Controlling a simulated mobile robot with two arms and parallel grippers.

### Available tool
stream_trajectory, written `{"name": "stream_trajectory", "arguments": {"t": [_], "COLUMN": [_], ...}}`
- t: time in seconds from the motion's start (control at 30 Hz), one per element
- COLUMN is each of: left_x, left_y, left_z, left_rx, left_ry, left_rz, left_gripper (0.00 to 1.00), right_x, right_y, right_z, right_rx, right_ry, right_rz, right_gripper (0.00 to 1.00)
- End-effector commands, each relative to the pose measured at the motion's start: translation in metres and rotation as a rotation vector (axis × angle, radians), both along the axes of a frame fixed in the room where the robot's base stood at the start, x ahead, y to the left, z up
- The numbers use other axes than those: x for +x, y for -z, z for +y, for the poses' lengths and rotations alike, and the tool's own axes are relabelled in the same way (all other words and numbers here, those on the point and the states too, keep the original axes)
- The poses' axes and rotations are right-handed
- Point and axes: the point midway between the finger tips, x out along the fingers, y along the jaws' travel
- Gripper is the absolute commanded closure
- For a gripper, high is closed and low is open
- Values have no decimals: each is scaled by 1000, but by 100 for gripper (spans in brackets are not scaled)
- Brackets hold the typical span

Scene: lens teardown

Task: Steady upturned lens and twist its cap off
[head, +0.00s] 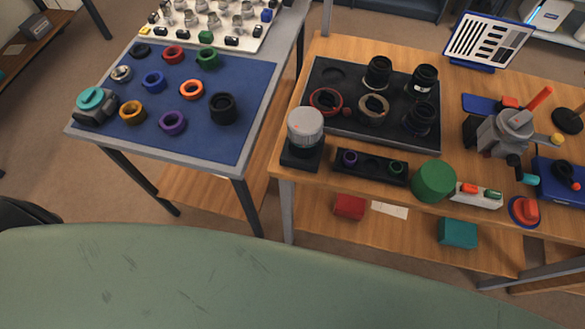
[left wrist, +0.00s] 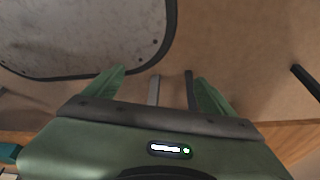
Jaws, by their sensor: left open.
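A light grey, ribbed cylinder with a small red mark (head: 305,125) stands upright on a black block (head: 301,157) at the left front corner of the wooden table; it may be the upturned lens with its cap, but I cannot tell them apart. Several black lenses, one of them near the back (head: 378,72), stand in a dark tray (head: 320,128). In the left wrist view my left gripper (left wrist: 158,78) is open, its two green fingers apart with nothing between them, above the floor. Neither gripper shows in the head view, and my right gripper is not seen.
A blue mat (head: 190,133) on the left table holds coloured rings and a black ring (head: 222,108). A gap separates the tables.

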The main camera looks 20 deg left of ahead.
Motion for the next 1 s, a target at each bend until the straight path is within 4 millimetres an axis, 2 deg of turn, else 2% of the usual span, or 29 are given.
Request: {"name": "stream_trajectory", "arguments": {"t": [0.03,0.17,0.2,0.37,0.5,0.63,0.8,0.9,1.0], "left_x": [20,71,85,131,161,181,193,195,195], "left_y": [-14,-60,-76,-150,-225,-300,-395,-440,-472], "left_z": [-16,-56,-68,-106,-131,-142,-141,-133,-124], "left_rx": [-29,-93,-110,-165,-200,-219,-223,-217,-208], "left_ry": [22,70,82,101,83,37,-65,-133,-188], "left_rz": [-77,-286,-350,-596,-803,-986,-1193,-1281,-1341], "left_gripper": [15,15,15,15,15,15,15,15,15], "right_x": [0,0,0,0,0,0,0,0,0], "right_y": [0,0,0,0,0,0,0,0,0], "right_z": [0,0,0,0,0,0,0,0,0], "right_rx": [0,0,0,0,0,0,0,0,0], "right_ry": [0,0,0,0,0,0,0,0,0], "right_rz": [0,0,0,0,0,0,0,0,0], "right_gripper": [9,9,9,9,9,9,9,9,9]}}
